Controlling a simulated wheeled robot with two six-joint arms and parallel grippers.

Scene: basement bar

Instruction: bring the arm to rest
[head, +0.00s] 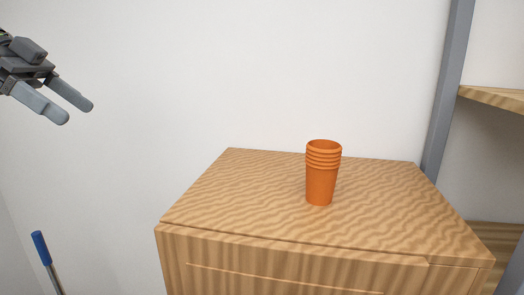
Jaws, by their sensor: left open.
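My left gripper (80,111) is at the upper left of the head view, its two grey fingers apart with nothing between them. It is up in the air, left of the wooden cabinet (250,200) and clear of it. My right gripper does not show.
A stack of orange cups (321,180) stands upright on the cabinet top, right of its middle. A grey post (447,85) and wooden shelves (497,99) stand at the right. A blue-handled stick (41,248) is at the lower left. The white wall behind is bare.

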